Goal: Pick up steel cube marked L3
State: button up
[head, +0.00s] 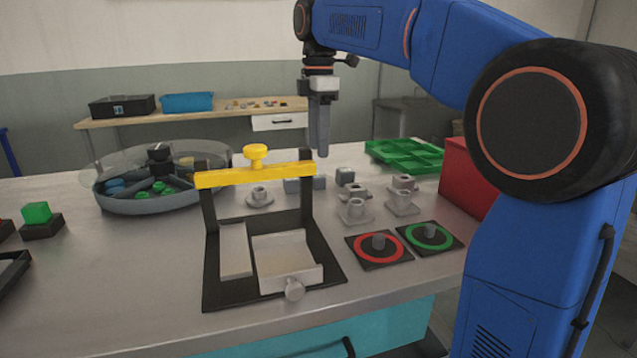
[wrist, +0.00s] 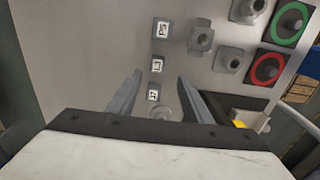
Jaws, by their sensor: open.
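Three small grey steel cubes with white labels stand in a row on the steel bench. In the wrist view they are a far cube (wrist: 161,32), a middle cube (wrist: 157,66) and a near cube (wrist: 154,96). The middle and near labels seem to begin with L, but the digits are too small to read surely, so I cannot tell which is L3. In the head view the cubes (head: 345,175) lie behind the yellow-barred fixture, partly hidden. My gripper (head: 321,150) hangs above them, pointing down, open and empty. In the wrist view its fingers (wrist: 160,78) straddle the row.
The black fixture with a yellow bar (head: 255,177) stands close in front. Several grey flanged fittings (head: 356,210) and the red-ringed (head: 365,253) and green-ringed (head: 429,228) pads lie right.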

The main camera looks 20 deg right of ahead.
aim_at(319, 176)
jog(key=shift+w+d+f, duration=0.1)
jog(key=shift+w+f, duration=0.05)
jog(key=shift+f, duration=1.85)
jog(key=shift+w+f, duration=0.15)
jog(key=shift+f, duration=1.85)
grip_shut()
